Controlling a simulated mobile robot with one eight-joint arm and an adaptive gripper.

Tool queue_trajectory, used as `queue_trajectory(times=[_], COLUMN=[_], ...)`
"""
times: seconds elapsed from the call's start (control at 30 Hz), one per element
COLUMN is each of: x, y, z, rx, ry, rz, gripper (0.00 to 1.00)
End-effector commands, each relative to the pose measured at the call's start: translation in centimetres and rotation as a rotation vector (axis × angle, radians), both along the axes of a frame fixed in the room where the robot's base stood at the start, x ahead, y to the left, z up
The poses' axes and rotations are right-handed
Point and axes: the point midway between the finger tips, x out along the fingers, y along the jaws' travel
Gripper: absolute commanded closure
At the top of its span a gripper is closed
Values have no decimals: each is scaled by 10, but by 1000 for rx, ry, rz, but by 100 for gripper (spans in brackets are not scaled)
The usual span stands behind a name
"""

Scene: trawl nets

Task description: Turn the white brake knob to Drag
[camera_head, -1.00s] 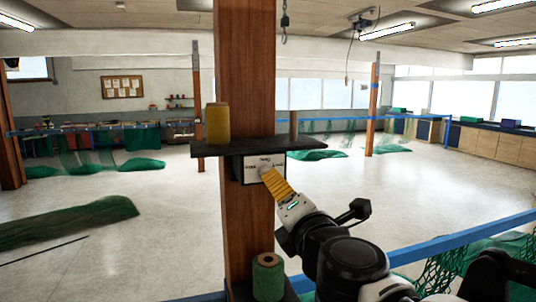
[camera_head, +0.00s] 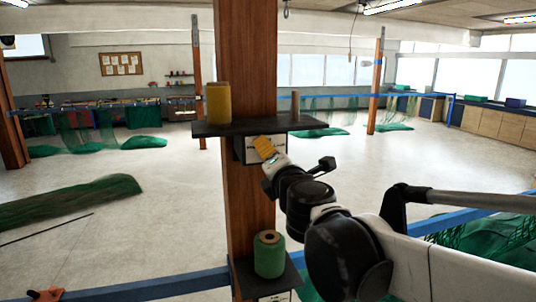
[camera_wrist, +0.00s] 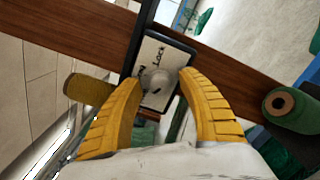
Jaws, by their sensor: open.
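The white brake knob (camera_wrist: 157,79) sits on a pale panel (camera_wrist: 152,50) with a dark frame, seen from close up in the wrist view. The panel has black lettering, partly hidden and too small to read surely. My gripper (camera_wrist: 160,78) is open. Its two yellow fingers stand on either side of the knob, apart from each other; whether they touch it I cannot tell. In the head view my gripper (camera_head: 262,147) is in front of the panel (camera_head: 269,157) and hides the knob.
The panel is on a wooden post (camera_head: 248,60), under a dark shelf (camera_head: 230,129) bearing a yellow spool (camera_head: 218,103). A green spool (camera_head: 269,255) stands on a lower shelf. A blue rail (camera_head: 130,291) crosses the front.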

Motion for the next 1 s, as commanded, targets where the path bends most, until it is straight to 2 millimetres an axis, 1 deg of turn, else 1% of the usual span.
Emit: queue_trajectory(times=[0.1,0.17,0.2,0.23,0.27,0.47,0.67,0.87,1.0], x=[0,0,0,0,0,0,0,0,0], y=[0,0,0,0,0,0,0,0,0], z=[0,0,0,0,0,0,0,-1,-1], rx=[0,0,0,0,0,3,45,155,269], ry=[0,0,0,0,0,1,13,45,77], rz=[0,0,0,0,0,0,0,0,0], gripper=[55,73,86,95,100,100,100,100,100])
